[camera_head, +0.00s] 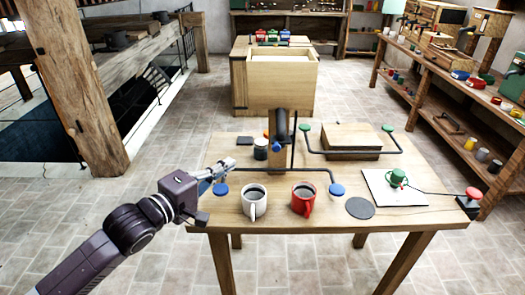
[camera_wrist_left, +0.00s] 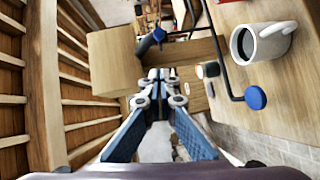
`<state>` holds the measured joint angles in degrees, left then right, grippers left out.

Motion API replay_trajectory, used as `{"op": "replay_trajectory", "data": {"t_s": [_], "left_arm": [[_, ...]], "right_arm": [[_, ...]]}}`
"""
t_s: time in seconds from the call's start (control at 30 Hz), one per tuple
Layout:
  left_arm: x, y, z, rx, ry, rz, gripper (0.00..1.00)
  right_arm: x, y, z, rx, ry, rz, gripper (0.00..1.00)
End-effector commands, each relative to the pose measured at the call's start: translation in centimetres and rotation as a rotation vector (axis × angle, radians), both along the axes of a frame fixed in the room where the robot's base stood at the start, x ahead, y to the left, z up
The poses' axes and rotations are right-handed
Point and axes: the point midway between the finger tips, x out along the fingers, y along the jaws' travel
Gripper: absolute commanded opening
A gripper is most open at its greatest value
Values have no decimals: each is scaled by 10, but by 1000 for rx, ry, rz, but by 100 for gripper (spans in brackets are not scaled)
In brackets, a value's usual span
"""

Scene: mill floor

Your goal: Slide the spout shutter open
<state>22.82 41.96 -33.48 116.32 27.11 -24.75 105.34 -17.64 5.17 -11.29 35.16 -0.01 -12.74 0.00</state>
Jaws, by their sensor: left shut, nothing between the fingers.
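A dark bar with a blue disc at each end, left (camera_head: 220,189) and right (camera_head: 337,189), runs in front of the post. My left gripper (camera_head: 230,163) is at the table's left edge, left of the post and apart from the spout. Its fingers (camera_wrist_left: 160,76) are shut and empty. My right gripper is out of view.
A white mug (camera_head: 254,205), a red mug (camera_head: 303,203) and a dark round coaster (camera_head: 360,208) stand along the front edge. A dark cup (camera_head: 261,149) is near my left fingers. A wooden box (camera_head: 345,137) is behind right.

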Motion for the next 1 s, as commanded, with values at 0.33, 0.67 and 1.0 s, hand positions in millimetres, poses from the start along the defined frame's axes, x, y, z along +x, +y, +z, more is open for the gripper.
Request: {"op": "replay_trajectory", "data": {"t_s": [0.33, 0.67, 1.0], "left_arm": [[50, -35, -3, 0, -2, 1, 0], [79, -75, -10, -1, 0, -3, 0], [83, -92, -16, 2, -1, 0, 0]], "right_arm": [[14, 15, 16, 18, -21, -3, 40], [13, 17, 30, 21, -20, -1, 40], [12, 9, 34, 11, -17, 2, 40]]}}
